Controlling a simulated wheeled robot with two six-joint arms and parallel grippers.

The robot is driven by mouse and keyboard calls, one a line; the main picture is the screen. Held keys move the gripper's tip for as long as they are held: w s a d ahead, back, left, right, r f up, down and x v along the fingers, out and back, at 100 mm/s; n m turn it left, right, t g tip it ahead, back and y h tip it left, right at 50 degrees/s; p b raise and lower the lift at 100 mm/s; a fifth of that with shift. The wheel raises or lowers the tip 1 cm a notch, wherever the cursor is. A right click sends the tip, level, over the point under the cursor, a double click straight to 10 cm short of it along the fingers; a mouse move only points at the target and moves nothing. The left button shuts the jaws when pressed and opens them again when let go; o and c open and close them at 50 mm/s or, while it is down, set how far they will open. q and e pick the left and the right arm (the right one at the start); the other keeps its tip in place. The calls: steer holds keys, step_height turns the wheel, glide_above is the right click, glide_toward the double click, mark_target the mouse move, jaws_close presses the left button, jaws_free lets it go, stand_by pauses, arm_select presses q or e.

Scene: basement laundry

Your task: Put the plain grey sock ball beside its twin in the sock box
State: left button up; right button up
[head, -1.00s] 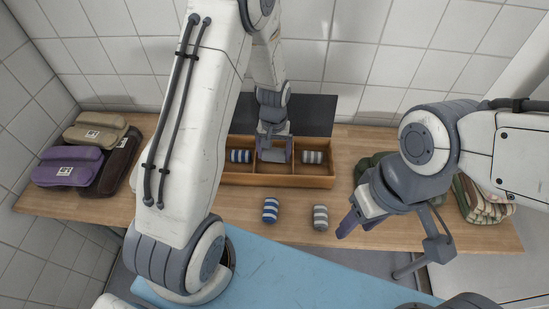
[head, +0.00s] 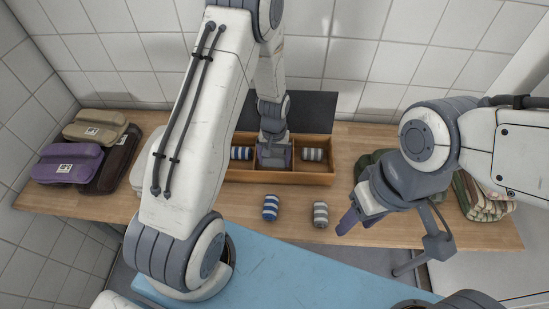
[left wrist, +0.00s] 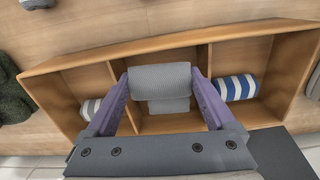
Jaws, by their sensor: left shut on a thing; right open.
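The wooden sock box (head: 318,180) has three compartments; it also shows in the left wrist view (left wrist: 240,29). My left gripper (head: 275,157) is at the middle compartment. In the left wrist view its purple fingers (left wrist: 160,80) are shut on the plain grey sock ball (left wrist: 160,76). Another plain grey piece (left wrist: 170,105) shows just beyond the held ball, in the middle compartment. It is mostly hidden, and I cannot tell whether the two touch. My right gripper (head: 352,215) is open and empty, over the table's front right.
A blue-striped ball (head: 241,153) is in the left compartment, a grey-striped one (head: 313,155) in the right. Their lookalikes, blue-striped (head: 270,207) and grey-striped (head: 320,214), lie before the box. Purple (head: 68,164) and tan bundles (head: 95,129) are left; folded cloths (head: 485,203) are right.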

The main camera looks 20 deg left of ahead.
mark_target(274, 158)
arm_select(q)
steer(key=o, duration=1.1)
steer(key=shift+c, duration=0.2)
steer(key=shift+r, duration=0.15)
steer(key=s+d+r+m, duration=0.1)
steer(key=d+r, duration=0.1)
steer(key=r, duration=0.6)
steer(key=s+d+r+m, duration=0.1)
steer(key=s+d+r, duration=0.15)
steer(key=r, duration=0.65)
steer(key=s+d+r+m, duration=0.2)
steer(key=s+d, duration=0.1)
steer(key=s, duration=0.3)
steer(key=s+d+r+m, duration=0.2)
steer(key=s+d+m, duration=0.1)
steer(key=s, duration=0.4)
steer(key=s+d+r+m+h, duration=0.1)
steer(key=s+d+r+m, duration=0.2)
steer(key=s, duration=0.4)
steer(key=shift+s+d, duration=0.15)
steer(key=shift+d, duration=0.2)
steer(key=shift+r, duration=0.1)
